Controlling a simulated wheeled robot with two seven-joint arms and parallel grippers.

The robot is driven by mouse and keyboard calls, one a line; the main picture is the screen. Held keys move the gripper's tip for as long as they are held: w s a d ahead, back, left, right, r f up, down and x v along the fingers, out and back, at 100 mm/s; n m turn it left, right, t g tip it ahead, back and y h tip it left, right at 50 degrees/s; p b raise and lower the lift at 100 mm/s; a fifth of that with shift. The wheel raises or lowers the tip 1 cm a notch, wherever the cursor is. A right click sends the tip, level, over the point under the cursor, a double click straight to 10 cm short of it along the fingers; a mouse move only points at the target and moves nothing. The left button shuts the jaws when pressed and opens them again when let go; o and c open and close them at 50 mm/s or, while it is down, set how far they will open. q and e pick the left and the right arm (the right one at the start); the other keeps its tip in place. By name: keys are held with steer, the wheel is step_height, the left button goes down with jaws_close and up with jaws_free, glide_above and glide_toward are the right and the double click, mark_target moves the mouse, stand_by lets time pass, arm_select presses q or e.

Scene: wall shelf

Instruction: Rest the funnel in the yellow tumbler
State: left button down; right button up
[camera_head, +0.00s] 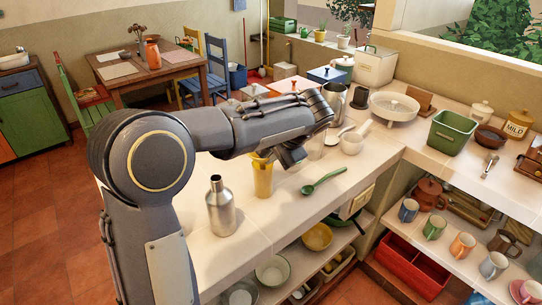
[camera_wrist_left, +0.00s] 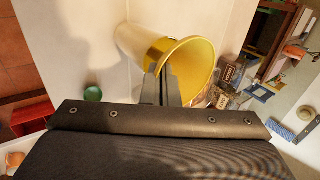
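The yellow tumbler (camera_head: 262,179) stands upright on the counter in the head view, its top close to my left arm. My left gripper (camera_head: 291,158) points down just to the right of it. In the left wrist view, a wide yellow mouth with a pale tapering body (camera_wrist_left: 135,42) lies behind my left gripper's fingers (camera_wrist_left: 161,84). The fingers are close together and overlap its near rim. I cannot tell whether a thin wall is between them. My right gripper is in neither view.
A metal bottle (camera_head: 220,207) stands left of the tumbler, and a green spoon (camera_head: 323,181) lies to its right. The counter's front edge is close, with bowls on the shelf below.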

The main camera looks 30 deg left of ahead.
arm_select(q)
steer(key=shift+f+b, duration=0.3)
steer(key=shift+f, duration=0.35)
stand_by(0.4)
steer(key=c, duration=1.7)
jaws_free()
steer(key=shift+o, duration=0.4)
steer(key=shift+s+d, duration=0.1)
steer(key=shift+s, duration=0.05)
steer(key=shift+f, duration=0.1)
steer(key=v, duration=0.8)
steer(key=shift+r, duration=0.3)
